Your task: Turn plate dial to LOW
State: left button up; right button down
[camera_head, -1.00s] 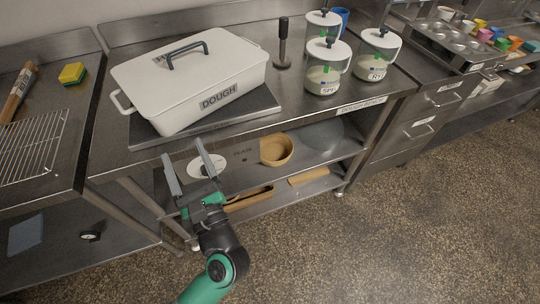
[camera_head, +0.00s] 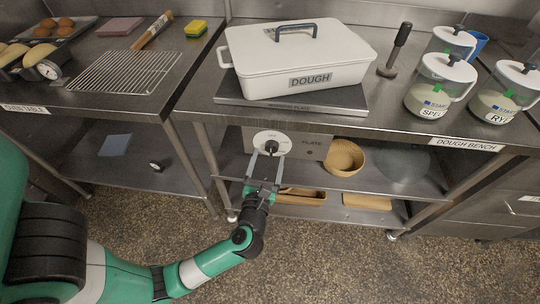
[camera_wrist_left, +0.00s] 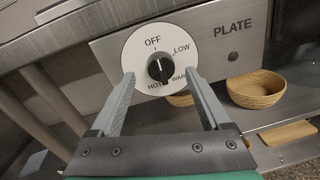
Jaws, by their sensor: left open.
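The plate dial (camera_head: 271,147) is on the front panel under the dough bench top. In the left wrist view it is a white disc (camera_wrist_left: 138,50) marked OFF at top, LOW at right, WARM lower right and HOT lower left, with a black knob (camera_wrist_left: 159,68) at its centre. Contact cannot be told. My right gripper is out of view.
The warming plate (camera_head: 290,104) carries the white DOUGH box (camera_head: 258,58) above the panel. A wooden bowl (camera_head: 345,158) sits on the shelf right of the dial. Labelled jars (camera_head: 437,88) stand on the bench at right. A wire rack (camera_head: 125,72) is on the left table.

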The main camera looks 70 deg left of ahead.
pick_arm(q)
jog(key=shift+w+a+f, duration=0.15)
jog(key=shift+w+a, duration=0.3)
jog(key=shift+a, duration=0.15)
jog(key=shift+w+a, duration=0.3)
jog(key=shift+a, duration=0.2)
grip_shut()
